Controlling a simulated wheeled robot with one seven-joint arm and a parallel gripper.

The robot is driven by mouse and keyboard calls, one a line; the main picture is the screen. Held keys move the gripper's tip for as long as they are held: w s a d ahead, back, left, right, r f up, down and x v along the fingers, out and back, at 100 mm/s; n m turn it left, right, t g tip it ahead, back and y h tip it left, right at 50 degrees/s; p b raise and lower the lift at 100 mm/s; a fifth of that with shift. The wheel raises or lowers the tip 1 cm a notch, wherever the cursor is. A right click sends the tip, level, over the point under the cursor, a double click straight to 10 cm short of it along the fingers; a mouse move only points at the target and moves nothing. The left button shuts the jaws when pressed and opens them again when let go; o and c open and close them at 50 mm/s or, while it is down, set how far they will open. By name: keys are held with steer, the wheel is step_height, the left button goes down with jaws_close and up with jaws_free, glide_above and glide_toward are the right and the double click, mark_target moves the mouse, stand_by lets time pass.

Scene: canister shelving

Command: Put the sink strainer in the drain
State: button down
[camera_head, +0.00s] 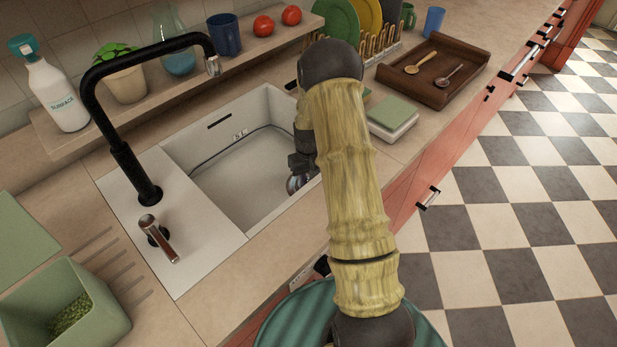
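The white sink basin (232,178) is at the middle left. My gripper (301,172) reaches down into its right end, partly hidden by my yellow-sleeved arm. A round, shiny metal piece (294,184) shows just below the gripper, near the basin floor. It looks like the sink strainer or the drain rim; I cannot tell which. My arm covers its right side. I cannot see whether the fingers are open or closed, or whether they touch it. No other drain opening shows on the visible basin floor.
A black faucet (125,155) arches over the sink's left side, with a lever (158,236) in front. A green-and-white sponge stack (392,117) and a wooden tray (440,95) with spoons stand right of the sink. A ledge (215,75) with bottles and cups runs behind.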

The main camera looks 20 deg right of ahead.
steer(key=c, duration=1.2)
jaws_free()
step_height(320, 180, up, 17)
steer(key=shift+r, duration=0.2)
steer(key=s+a+r+t+p, duration=0.1)
steer(key=s+a+r+p, duration=0.2)
steer(key=s, duration=0.7)
steer(key=s+a+r+t+p, duration=0.1)
steer(key=s+a+r+p, duration=0.3)
steer(key=s+a+r, duration=0.3)
steer(key=s+a, duration=0.1)
steer(key=s, duration=0.2)
steer(key=shift+r+t, duration=0.25)
steer(key=shift+t, duration=0.05)
